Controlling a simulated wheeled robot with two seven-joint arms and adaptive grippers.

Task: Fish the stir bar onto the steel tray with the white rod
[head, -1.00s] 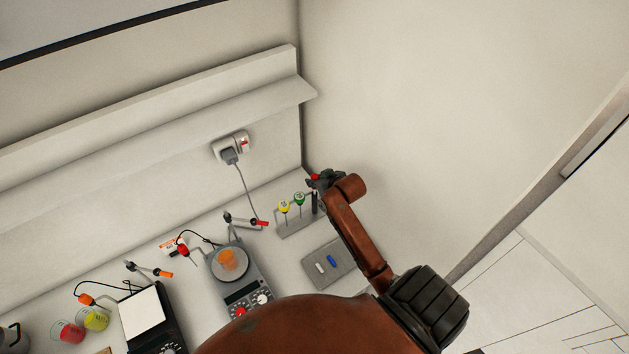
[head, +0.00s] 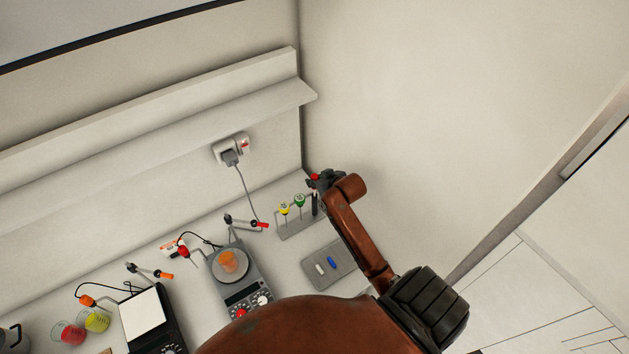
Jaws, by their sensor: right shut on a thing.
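My right gripper (head: 325,181) is at the right end of a small rack (head: 299,229), near the wall corner, and is shut on a red-topped rod (head: 314,176). Most of that rod is hidden by the gripper. I cannot make out a white rod. The grey steel tray (head: 346,281) lies in front of the rack, with a small white bar (head: 320,268) and a blue bar (head: 332,262) on it. A beaker with orange liquid (head: 228,261) stands on a stirrer plate (head: 240,297); no stir bar can be made out inside. My left gripper is not in view.
Yellow (head: 284,208) and green (head: 299,200) round tops stand at the rack. A second stirrer (head: 142,312), red (head: 68,333) and yellow (head: 96,320) beakers are at the left. A shelf (head: 200,125) overhangs the bench, and a wall bounds the right.

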